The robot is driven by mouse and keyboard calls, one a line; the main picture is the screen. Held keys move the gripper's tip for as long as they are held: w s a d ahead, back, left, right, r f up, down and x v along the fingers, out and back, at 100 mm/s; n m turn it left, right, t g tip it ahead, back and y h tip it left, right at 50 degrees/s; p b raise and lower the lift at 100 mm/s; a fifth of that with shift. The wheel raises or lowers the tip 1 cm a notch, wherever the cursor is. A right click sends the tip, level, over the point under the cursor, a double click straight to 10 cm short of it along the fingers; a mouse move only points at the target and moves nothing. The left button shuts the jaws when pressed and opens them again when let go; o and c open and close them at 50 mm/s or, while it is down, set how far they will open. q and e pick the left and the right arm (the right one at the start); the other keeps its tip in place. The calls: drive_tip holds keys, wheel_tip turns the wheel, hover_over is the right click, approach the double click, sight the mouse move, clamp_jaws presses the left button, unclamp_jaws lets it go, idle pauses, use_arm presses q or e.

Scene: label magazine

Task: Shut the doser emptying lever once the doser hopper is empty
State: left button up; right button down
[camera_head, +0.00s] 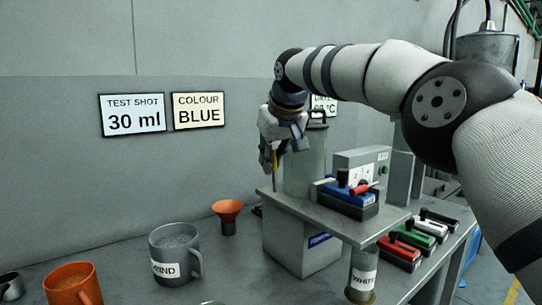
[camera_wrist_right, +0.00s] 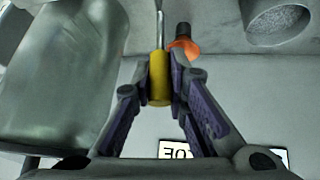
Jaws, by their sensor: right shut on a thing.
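The doser hopper (camera_head: 303,165) is a tall grey cylinder with a dark handle on top, standing on the grey machine. It fills the left of the right wrist view (camera_wrist_right: 60,80). I cannot tell whether anything is inside it. The doser emptying lever, a thin metal rod with a yellow grip (camera_wrist_right: 159,85), is beside the hopper. In the head view a bit of yellow (camera_head: 275,157) shows at the fingers. My right gripper (camera_head: 274,160) is shut on the yellow grip, with a finger on each side. My left gripper is not in view.
A blue block (camera_head: 349,200) with black and red knobs sits on the machine's plate (camera_head: 385,225). A grey mug (camera_head: 168,262), orange mug (camera_head: 72,285) and orange funnel (camera_head: 227,215) stand to the left.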

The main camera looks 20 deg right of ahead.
drive_tip(key=shift+f, duration=0.2)
drive_tip(key=c, duration=1.6)
unclamp_jaws()
drive_tip(key=shift+w, duration=0.1)
drive_tip(key=shift+o, duration=0.2)
drive_tip(key=v, duration=1.2)
